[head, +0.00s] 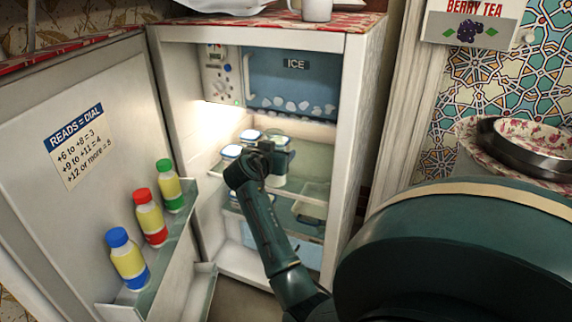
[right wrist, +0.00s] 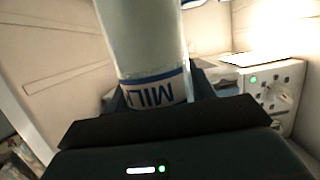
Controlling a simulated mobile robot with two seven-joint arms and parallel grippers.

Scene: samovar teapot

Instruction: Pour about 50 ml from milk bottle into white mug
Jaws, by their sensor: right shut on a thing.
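In the head view my right gripper (head: 262,160) is inside the open fridge, at the upper shelf. It is shut on the milk bottle (head: 278,172), a white bottle partly hidden behind the gripper. In the right wrist view the milk bottle (right wrist: 145,50) stands between the fingers of my right gripper (right wrist: 155,92), with a blue-edged label reading "MIL". I cannot tell whether the bottle touches the shelf. A white mug (head: 317,9) stands on top of the fridge, its upper part cut off by the picture edge. My left gripper is not in view.
The fridge door (head: 85,130) stands open at left; its rack holds blue-capped (head: 127,258), red-capped (head: 150,217) and green-capped (head: 169,187) bottles. Blue-lidded containers (head: 230,152) crowd beside the gripper. The ice compartment (head: 292,85) is above; the fridge's right wall (head: 345,140) is close.

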